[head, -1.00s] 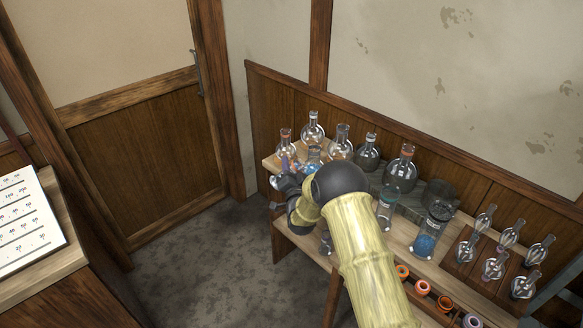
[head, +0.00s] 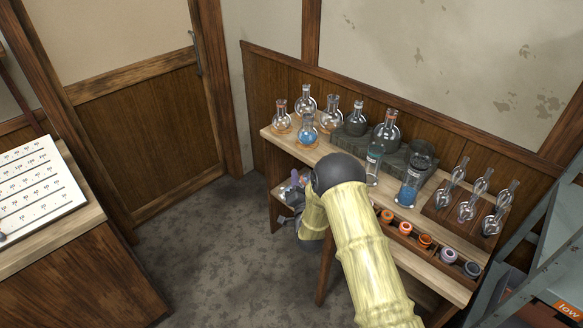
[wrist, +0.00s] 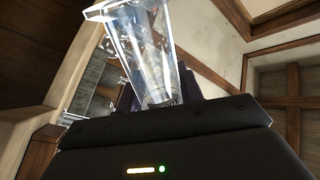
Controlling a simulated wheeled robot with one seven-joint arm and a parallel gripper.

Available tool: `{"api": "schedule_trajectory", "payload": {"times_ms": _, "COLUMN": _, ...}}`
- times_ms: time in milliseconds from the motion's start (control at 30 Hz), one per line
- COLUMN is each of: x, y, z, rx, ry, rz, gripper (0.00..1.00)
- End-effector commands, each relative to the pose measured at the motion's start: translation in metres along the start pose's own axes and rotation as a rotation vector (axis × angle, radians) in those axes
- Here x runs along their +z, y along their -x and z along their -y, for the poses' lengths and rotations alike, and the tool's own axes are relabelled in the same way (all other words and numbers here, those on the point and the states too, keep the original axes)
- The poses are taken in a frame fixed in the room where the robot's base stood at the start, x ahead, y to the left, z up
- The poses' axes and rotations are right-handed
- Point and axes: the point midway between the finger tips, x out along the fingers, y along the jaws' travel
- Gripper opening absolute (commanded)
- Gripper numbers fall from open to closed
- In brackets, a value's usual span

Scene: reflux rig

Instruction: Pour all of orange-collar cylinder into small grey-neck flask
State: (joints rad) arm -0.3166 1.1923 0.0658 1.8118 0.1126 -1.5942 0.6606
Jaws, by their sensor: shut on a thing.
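My gripper (head: 294,186) is in front of the bench's left end and below its top, partly hidden by my arm. In the wrist view it is shut on a clear glass cylinder (wrist: 148,45), which leans to the upper left; I see no coloured liquid in it, and no orange collar shows. A small flask with blue liquid (head: 307,130) stands upright near the bench's front left edge, apart from my gripper; its neck colour is hard to tell. A dark flask with a greyish neck (head: 356,121) stands on the stone block.
Several clear flasks (head: 281,121) stand at the bench's left end. A larger flask (head: 386,133) and cylinders, one holding blue (head: 409,190), stand farther right. A rack of orange and dark rings (head: 406,229) lines the front. Open floor lies left of the bench.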

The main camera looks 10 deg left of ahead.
Motion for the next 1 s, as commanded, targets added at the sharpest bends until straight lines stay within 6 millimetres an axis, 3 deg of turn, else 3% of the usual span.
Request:
{"api": "schedule_trajectory", "payload": {"times_ms": 267, "x": 0.007, "y": 0.064, "z": -0.057, "rx": 0.053, "ry": 0.015, "rz": -0.035, "gripper": 0.1}}
{"api": "schedule_trajectory", "payload": {"times_ms": 600, "x": 0.007, "y": 0.17, "z": -0.142, "rx": 0.13, "ry": 0.04, "rz": -0.108, "gripper": 0.1}}
{"api": "schedule_trajectory", "payload": {"times_ms": 800, "x": -0.01, "y": 0.221, "z": -0.176, "rx": 0.153, "ry": 0.047, "rz": -0.131, "gripper": 0.1}}
{"api": "schedule_trajectory", "payload": {"times_ms": 1000, "x": -0.024, "y": 0.247, "z": -0.19, "rx": 0.152, "ry": 0.041, "rz": -0.137, "gripper": 0.09}}
